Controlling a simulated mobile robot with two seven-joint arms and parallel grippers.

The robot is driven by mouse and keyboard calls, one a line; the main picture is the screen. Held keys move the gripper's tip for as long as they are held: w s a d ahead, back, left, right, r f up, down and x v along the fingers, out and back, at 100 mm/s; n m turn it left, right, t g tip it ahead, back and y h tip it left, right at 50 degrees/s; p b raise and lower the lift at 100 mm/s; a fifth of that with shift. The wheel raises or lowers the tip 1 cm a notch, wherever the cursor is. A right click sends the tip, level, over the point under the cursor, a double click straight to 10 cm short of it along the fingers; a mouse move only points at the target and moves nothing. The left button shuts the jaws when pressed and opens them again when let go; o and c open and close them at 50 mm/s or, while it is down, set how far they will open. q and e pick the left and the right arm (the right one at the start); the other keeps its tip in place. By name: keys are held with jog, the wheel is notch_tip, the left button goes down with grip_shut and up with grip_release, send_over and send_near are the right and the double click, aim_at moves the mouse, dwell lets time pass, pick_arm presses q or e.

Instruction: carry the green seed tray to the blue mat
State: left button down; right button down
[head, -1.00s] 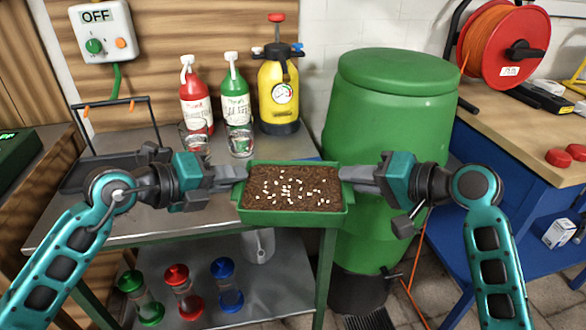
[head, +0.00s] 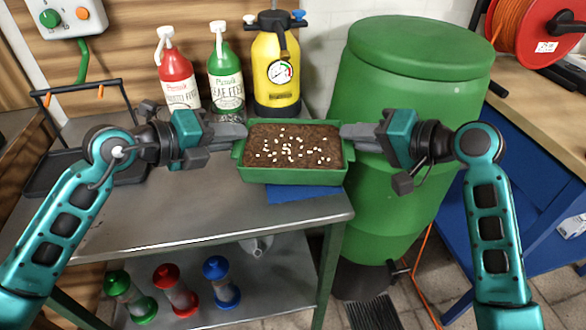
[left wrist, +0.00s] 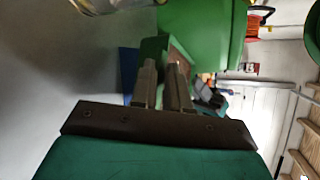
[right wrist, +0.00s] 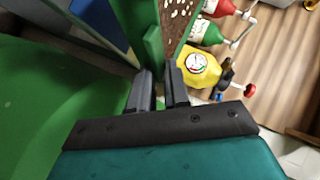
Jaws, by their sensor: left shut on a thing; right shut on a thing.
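The green seed tray (head: 292,175) is filled with brown soil and white seeds. It is held level between my two grippers, over the right end of the metal bench. My left gripper (head: 240,134) is shut on the tray's left end, and my right gripper (head: 346,134) is shut on its right end. The left wrist view shows the left fingers (left wrist: 162,85) on the tray's edge. The right wrist view shows the right fingers (right wrist: 157,85) on the tray wall. The blue mat (head: 300,194) lies on the bench, mostly hidden beneath the tray; its front part shows.
A red bottle (head: 178,75), a green bottle (head: 226,75) and a yellow sprayer (head: 277,80) stand at the bench's back. A large green barrel (head: 410,90) stands close at right. A black rack (head: 80,150) is at left. The bench front (head: 190,210) is clear.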

pick_arm(q)
jog(key=shift+s+d+r, duration=0.1)
jog(key=shift+s+d, duration=0.15)
pick_arm(e)
jog(key=shift+s+a+r, duration=0.2)
jog(key=shift+a, duration=0.1)
jog(key=shift+f, duration=0.1)
